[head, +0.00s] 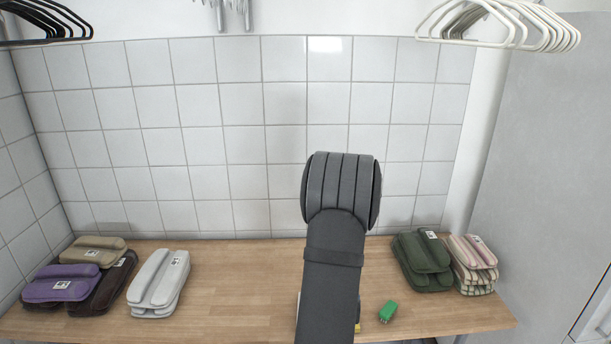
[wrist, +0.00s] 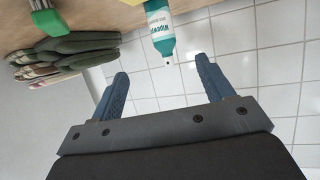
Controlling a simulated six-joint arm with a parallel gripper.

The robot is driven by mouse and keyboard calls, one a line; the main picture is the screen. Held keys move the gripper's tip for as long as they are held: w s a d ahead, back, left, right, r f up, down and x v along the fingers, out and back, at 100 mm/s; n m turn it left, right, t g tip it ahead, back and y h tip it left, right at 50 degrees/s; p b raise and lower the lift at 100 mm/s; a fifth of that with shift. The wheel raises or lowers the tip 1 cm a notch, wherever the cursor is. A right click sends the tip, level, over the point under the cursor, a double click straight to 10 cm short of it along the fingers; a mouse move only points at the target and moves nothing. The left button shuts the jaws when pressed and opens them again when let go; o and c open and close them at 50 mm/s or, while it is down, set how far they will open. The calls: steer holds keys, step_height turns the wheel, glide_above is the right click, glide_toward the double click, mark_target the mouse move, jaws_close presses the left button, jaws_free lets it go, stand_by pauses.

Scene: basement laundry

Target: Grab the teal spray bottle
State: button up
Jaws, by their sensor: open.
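The teal and white bottle (wrist: 160,32) shows at the top middle of the wrist view, with printed lettering and a narrow tip pointing down in the picture. Its far end is cut off by the frame edge. My gripper (wrist: 162,68) is open, with its two blue fingers spread apart. In the picture, the bottle's tip lies roughly between the fingertips, slightly above them. Nothing is held. In the head view my arm covers the middle of the counter, and I cannot make out the bottle or the fingers there.
A yellow thing (wrist: 132,6) sits beside the bottle. Folded dark green cloths (head: 422,262) and striped ones (head: 474,264) lie right; grey (head: 159,283) and purple (head: 62,284) ones left. Tiled wall behind.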

steer(key=w+a+r+n+g+y, duration=0.15)
steer(key=w+n+g, duration=0.35)
steer(key=w+n, duration=0.85)
step_height(320, 180, up, 11)
steer(key=n+g+h, duration=0.2)
steer(key=n+g, duration=0.3)
steer(key=n, duration=0.9)
steer(key=shift+g, duration=0.3)
steer(key=x, duration=1.7)
steer(key=shift+w+d+r, duration=0.1)
steer(key=shift+w+d, duration=0.1)
steer(key=shift+d, duration=0.05)
steer(key=c, duration=1.4)
steer(key=shift+r, duration=0.1)
jaws_close()
